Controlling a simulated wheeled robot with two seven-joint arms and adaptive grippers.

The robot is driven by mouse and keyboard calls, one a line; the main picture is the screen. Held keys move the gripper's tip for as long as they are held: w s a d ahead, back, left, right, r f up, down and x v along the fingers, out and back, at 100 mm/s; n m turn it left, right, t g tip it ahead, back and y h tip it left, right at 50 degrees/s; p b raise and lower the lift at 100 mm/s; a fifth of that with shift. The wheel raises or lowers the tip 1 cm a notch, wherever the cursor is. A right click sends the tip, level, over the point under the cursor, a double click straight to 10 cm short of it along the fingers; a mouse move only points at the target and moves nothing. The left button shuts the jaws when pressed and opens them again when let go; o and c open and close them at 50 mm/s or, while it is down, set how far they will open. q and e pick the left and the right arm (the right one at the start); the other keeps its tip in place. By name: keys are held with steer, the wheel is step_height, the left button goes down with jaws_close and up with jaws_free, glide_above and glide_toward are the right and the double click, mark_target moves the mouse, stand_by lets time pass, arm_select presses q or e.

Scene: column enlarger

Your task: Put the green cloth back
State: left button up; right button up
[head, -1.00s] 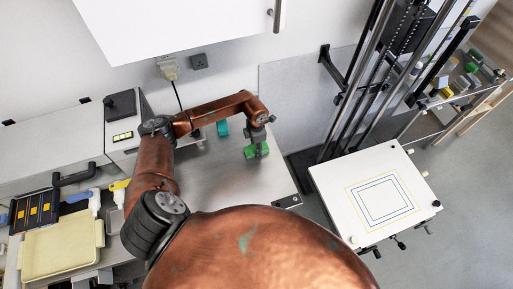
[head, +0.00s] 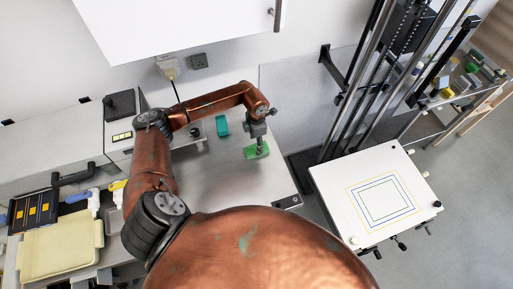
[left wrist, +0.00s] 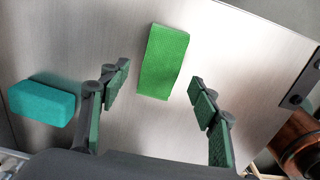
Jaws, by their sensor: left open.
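The green cloth (head: 256,151), a folded bright green block, lies on the steel bench top near its right end. In the left wrist view the green cloth (left wrist: 163,62) lies flat beyond the fingertips, in line with the gap between them. My left gripper (head: 261,146) is over the cloth in the head view. In its own wrist view the left gripper (left wrist: 158,82) is open, with dark green finger pads apart and nothing between them. Its exact height above the cloth is hard to tell. My right gripper is not in view.
A teal block (head: 222,126) lies left of the cloth; it also shows in the wrist view (left wrist: 42,101). The enlarger's white baseboard (head: 376,193) and column stand to the right. A cream tray (head: 60,248) is at the lower left. Bare bench (head: 225,172) surrounds the cloth.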

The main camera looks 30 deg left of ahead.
arm_select(q)
step_height(320, 180, up, 8)
steer(key=shift+f+b, duration=0.25)
steer(key=shift+b, duration=0.15)
steer(key=shift+f, duration=0.1)
